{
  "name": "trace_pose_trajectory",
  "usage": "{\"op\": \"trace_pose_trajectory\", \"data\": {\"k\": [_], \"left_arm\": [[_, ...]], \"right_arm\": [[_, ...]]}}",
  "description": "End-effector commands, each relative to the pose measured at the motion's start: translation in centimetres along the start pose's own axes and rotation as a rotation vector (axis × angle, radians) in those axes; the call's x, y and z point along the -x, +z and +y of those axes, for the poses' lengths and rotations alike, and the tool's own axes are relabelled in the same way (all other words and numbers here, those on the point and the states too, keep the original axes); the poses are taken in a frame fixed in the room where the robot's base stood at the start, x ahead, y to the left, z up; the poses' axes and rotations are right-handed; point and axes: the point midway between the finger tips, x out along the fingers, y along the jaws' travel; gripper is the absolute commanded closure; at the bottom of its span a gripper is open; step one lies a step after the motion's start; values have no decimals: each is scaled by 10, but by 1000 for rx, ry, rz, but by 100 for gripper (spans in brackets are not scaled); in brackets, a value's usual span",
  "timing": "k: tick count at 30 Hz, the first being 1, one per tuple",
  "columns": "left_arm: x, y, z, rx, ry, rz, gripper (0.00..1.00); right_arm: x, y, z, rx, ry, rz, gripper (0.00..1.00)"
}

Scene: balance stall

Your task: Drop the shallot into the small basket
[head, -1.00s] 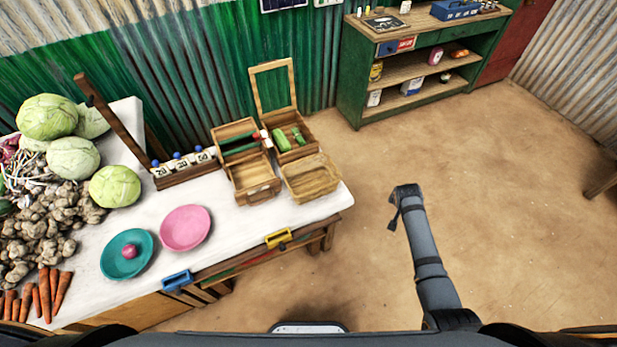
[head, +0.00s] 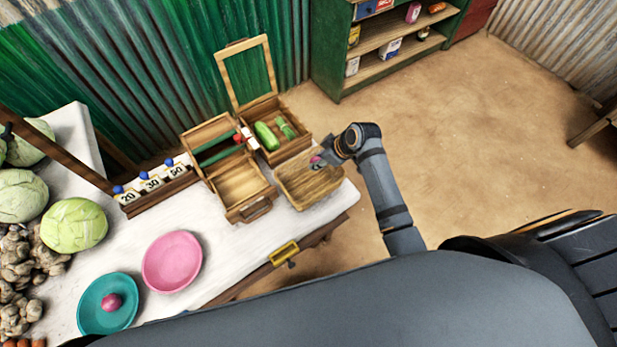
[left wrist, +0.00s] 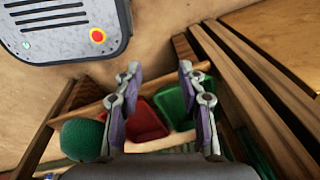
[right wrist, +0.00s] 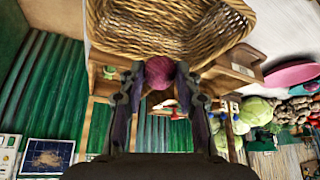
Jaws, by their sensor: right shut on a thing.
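The shallot (right wrist: 160,72) is round and purple-red and sits between the fingertips of my right gripper (right wrist: 160,80) in the right wrist view. That gripper is shut on it. In the head view, my right gripper (head: 325,160) is at the far right edge of the small basket, with a bit of the shallot (head: 316,160) showing. The small woven basket (head: 299,197) stands on the table's right end; its wicker wall (right wrist: 115,35) fills the top of the right wrist view. My left gripper (left wrist: 159,75) shows only in the left wrist view, open and empty.
Beside the basket stand an open wooden drawer box (head: 244,187) and a crate with green vegetables (head: 291,148). A pink plate (head: 172,262) and a teal plate (head: 95,318) holding a purple-red round thing (head: 112,302) lie to the left. Open floor lies right.

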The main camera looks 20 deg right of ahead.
Motion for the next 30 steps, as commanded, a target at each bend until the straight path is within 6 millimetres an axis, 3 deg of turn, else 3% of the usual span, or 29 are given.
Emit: {"op": "trace_pose_trajectory", "data": {"k": [15,25,26,30], "left_arm": [[-68,-6,6,1,1,20,60],[-70,-4,5,0,-1,17,60],[-70,-4,5,0,-1,16,60],[-70,-3,4,0,-1,14,60]], "right_arm": [[-50,30,1,-1,3,-1,88],[-50,30,1,-2,3,-1,88],[-50,30,1,-2,3,-1,64],[-50,30,0,-2,3,-1,45]]}}
